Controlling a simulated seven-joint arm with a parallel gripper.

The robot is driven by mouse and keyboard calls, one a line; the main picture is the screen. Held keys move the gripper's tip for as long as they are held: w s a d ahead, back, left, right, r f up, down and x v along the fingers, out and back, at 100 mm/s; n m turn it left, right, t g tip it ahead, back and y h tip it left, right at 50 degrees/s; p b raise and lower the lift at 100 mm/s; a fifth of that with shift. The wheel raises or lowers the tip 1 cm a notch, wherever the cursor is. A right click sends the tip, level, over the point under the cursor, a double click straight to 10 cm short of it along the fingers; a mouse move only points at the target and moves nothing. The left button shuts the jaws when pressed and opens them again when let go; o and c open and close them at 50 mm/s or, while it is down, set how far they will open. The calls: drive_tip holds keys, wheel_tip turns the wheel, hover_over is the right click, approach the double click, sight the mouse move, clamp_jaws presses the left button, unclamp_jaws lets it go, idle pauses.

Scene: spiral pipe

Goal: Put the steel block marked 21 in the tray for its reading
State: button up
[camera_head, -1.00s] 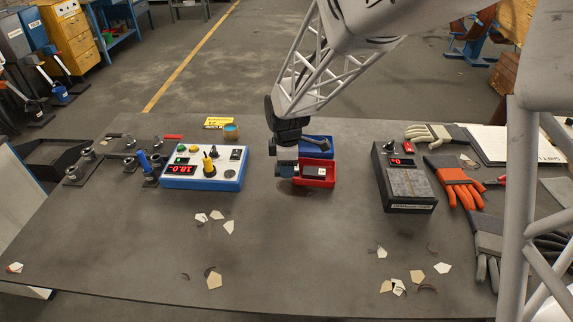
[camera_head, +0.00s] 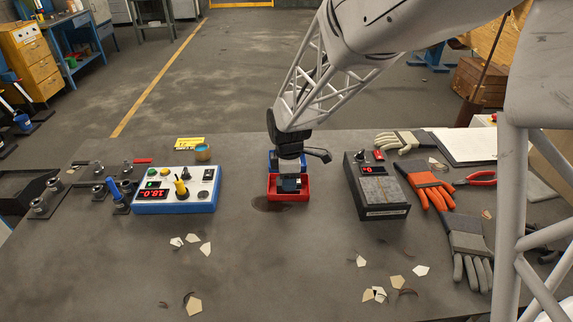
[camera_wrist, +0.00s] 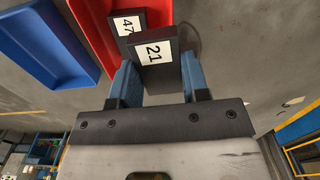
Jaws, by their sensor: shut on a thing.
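My gripper (camera_head: 289,183) is over the red tray (camera_head: 289,198) in the head view, its blue fingers low against it. In the wrist view the fingers are shut on the dark steel block marked 21 (camera_wrist: 153,52). That block is beside a block marked 47 (camera_wrist: 126,24), which is at the red tray (camera_wrist: 92,24). I cannot tell whether block 21 touches the tray floor or block 47. In the head view the gripper hides most of the tray's inside.
A blue tray (camera_wrist: 45,42) lies close to the red one. A blue-and-white control box (camera_head: 176,190) reading 18.0 stands to the left. A dark box with a red display (camera_head: 375,187) stands to the right, near gloves (camera_head: 428,185). Paper scraps (camera_head: 194,303) lie in front.

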sight(303, 158)
drive_tip(key=shift+d+r, duration=0.15)
drive_tip(key=shift+d, duration=1.45)
drive_tip(key=w+a, duration=0.1)
drive_tip(key=w, duration=0.4)
drive_tip(key=w+a+f, duration=0.1)
drive_tip(key=w, duration=0.4)
drive_tip(key=w+a, duration=0.1)
drive_tip(key=w, duration=0.4)
drive_tip(key=shift+w+f, duration=0.25)
drive_tip(key=shift+w, duration=0.1)
drive_tip(key=shift+f, duration=0.15)
drive_tip(key=shift+f, duration=1.6)
drive_tip(key=shift+f, duration=0.15)
drive_tip(key=o, duration=1.2)
drive_tip(key=shift+d, duration=0.1)
